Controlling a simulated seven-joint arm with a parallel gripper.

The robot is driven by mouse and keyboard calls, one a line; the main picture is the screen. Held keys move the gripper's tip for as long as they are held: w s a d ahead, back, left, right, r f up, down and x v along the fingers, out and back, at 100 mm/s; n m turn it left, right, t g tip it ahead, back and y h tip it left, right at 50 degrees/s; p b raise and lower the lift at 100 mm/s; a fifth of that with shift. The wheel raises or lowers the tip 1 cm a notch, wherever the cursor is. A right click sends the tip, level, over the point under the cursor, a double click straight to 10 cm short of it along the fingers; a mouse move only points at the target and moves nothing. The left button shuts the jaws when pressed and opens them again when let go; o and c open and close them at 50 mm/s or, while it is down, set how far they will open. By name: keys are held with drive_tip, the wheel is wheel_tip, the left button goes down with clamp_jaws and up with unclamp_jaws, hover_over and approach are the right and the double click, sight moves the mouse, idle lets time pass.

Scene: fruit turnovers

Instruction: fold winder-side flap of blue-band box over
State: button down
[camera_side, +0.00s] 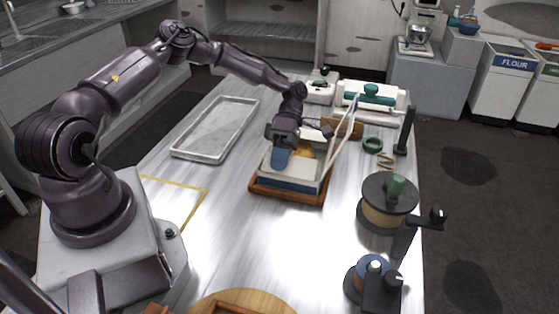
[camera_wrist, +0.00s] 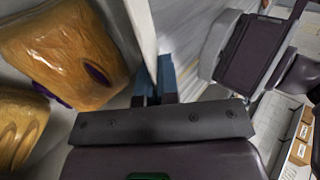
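The box with the blue band (camera_side: 290,185) sits in a wooden tray (camera_side: 262,191) and stands open at the top. Golden turnovers (camera_side: 307,150) lie inside; two show at the left of the wrist view (camera_wrist: 68,50). A pale flap (camera_side: 342,140) stands up and leans outward on the box's right. My gripper (camera_side: 280,158) is down at the left part of the box. In the wrist view its blue fingers (camera_wrist: 155,78) lie close on both sides of a thin white panel (camera_wrist: 143,25). They look closed on this panel. Which flap it is, I cannot tell.
A spool with a green knob (camera_side: 388,205) and a smaller blue spool with a dark crank (camera_side: 372,280) stand right of the box. A green ring (camera_side: 372,144) and a dark post (camera_side: 405,130) are behind right. An empty grey tray (camera_side: 215,128) lies left.

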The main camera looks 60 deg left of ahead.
drive_tip(key=c, duration=1.4)
unclamp_jaws()
drive_tip(key=shift+o, duration=0.2)
